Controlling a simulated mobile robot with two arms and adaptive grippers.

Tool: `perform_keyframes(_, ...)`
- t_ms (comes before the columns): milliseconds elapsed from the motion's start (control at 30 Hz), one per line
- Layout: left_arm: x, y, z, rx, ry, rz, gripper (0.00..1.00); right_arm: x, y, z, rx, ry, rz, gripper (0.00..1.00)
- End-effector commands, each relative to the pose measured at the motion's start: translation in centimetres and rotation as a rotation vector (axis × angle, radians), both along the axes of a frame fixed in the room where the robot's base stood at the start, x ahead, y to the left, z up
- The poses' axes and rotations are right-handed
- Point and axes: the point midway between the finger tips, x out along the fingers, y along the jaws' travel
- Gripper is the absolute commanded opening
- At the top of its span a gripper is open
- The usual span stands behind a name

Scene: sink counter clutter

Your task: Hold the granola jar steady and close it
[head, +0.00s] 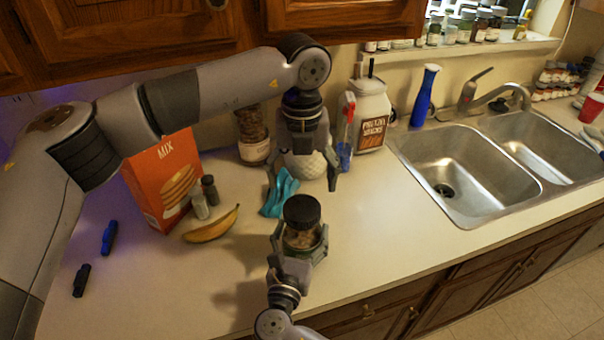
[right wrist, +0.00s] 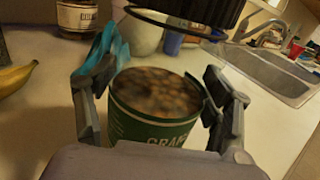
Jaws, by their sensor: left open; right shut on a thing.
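The granola jar (head: 301,240) stands upright near the counter's front; its green label (right wrist: 150,130) and the granola inside show in the right wrist view. My right gripper (head: 299,246) is shut around the jar body, one finger on each side. My left gripper (head: 302,184) points down with fingers open, above and behind the lid, holding nothing.
A blue cloth (head: 279,192) lies behind the jar. A banana (head: 211,225), two shakers (head: 200,203) and an orange mix box (head: 163,178) stand left. A white protein jar (head: 372,115) and blue bottle (head: 424,97) are behind. The counter right of the jar is clear up to the sink (head: 470,170).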

Motion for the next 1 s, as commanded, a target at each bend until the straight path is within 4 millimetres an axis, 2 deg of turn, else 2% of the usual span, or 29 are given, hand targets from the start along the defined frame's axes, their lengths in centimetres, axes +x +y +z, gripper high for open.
perform_keyframes(100,0.0,0.0,0.2,0.000,0.000,0.242,0.81,0.0,0.0,0.1,0.000,-0.001,0.000,0.00)
perform_keyframes(200,0.0,0.0,0.3,0.000,0.000,0.414,0.81,0.0,0.0,0.1,0.000,-0.001,0.000,0.00)
perform_keyframes(400,0.0,0.0,0.5,0.000,0.001,0.629,0.81,0.0,0.0,0.1,0.000,-0.001,0.000,0.00)
perform_keyframes(833,0.0,0.0,0.5,0.000,0.001,0.680,0.81,0.0,0.0,0.1,0.000,-0.002,0.000,0.00)
perform_keyframes(1000,0.0,0.0,-0.6,0.001,0.002,0.679,0.81,0.0,0.0,0.1,0.000,-0.002,0.000,0.00)
